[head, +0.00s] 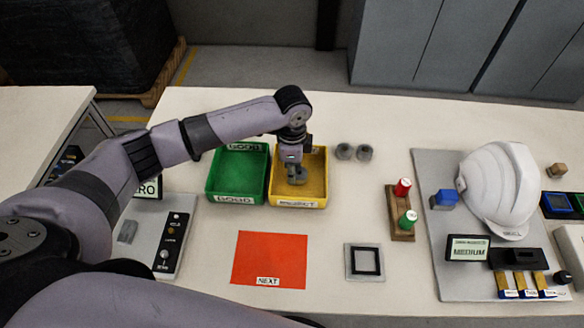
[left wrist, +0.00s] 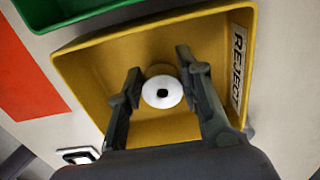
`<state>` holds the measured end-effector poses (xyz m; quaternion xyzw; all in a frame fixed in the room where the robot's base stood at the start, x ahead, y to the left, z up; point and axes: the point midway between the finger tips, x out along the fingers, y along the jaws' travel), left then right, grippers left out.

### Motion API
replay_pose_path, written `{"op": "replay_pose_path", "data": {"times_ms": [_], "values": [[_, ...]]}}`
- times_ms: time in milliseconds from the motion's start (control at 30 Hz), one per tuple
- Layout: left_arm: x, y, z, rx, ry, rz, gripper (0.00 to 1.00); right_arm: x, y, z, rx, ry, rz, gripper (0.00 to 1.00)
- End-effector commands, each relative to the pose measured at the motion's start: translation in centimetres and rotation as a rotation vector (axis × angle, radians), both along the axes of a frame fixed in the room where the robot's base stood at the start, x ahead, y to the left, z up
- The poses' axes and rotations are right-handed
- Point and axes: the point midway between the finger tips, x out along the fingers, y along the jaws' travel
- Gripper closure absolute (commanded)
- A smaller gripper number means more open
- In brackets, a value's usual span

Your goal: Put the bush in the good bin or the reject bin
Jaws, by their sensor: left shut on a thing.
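My right gripper is not in view.
Two grey round parts (head: 354,152) stand right of the reject bin. A red NEXT mat (head: 268,260) and a square grey frame (head: 364,262) lie in front. A wooden stand with red and green pieces (head: 401,215) and a white helmet (head: 498,185) are farther right.

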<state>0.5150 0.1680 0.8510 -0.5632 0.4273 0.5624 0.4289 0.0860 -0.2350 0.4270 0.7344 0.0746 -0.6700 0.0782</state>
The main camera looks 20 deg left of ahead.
Motion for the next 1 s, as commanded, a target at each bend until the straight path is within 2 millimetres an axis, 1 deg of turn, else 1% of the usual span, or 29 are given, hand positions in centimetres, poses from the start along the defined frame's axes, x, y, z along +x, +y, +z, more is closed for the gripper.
{"op": "replay_pose_path", "data": {"times_ms": [200,600,633,900,1000], "values": [[0.0,0.0,-0.2,-0.001,0.0,0.0,0.98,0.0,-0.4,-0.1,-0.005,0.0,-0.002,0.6],[0.0,0.0,-1.0,-0.001,0.0,0.0,0.98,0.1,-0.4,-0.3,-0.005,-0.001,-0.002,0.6],[0.0,0.0,-1.0,-0.001,0.0,0.0,0.67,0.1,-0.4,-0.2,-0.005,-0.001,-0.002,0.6],[0.0,0.0,-1.0,-0.001,0.0,0.0,0.48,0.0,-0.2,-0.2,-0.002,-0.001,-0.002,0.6],[0.0,0.0,-1.0,0.0,0.0,0.0,0.44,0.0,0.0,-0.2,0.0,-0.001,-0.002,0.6]]}}
